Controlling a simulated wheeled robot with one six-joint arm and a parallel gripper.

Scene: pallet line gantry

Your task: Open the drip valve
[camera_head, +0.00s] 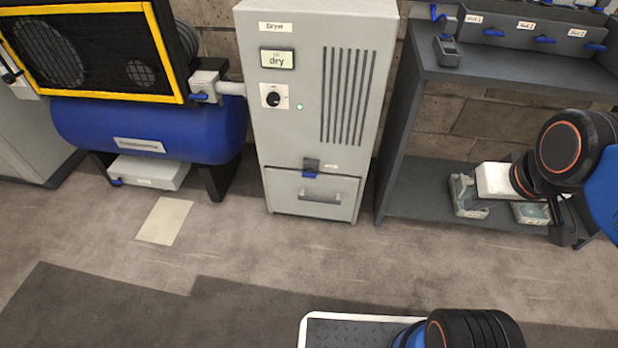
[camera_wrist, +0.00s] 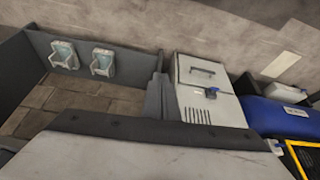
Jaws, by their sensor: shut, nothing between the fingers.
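No label reading drip valve is legible, so I cannot tell for sure which valve it is. A small blue-handled valve (camera_head: 309,173) sits on the grey dryer cabinet (camera_head: 293,125), just above its bottom drawer, beside a tiny unreadable label. The same valve shows upside down in the wrist view (camera_wrist: 212,93). Another blue handle (camera_head: 116,182) is on a white box (camera_head: 150,172) under the blue tank. My gripper (camera_wrist: 158,93) is shut and empty, apart from the dryer valve. In the head view my arm is at the right, before the dark bench.
The blue compressor tank (camera_head: 150,128) stands left of the dryer, joined by a pipe with a blue-handled valve (camera_head: 199,97). The dark bench (camera_head: 395,130) stands to the right, with several labelled blue handles on top and clear trays (camera_head: 467,196) below. Floor before the dryer is free.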

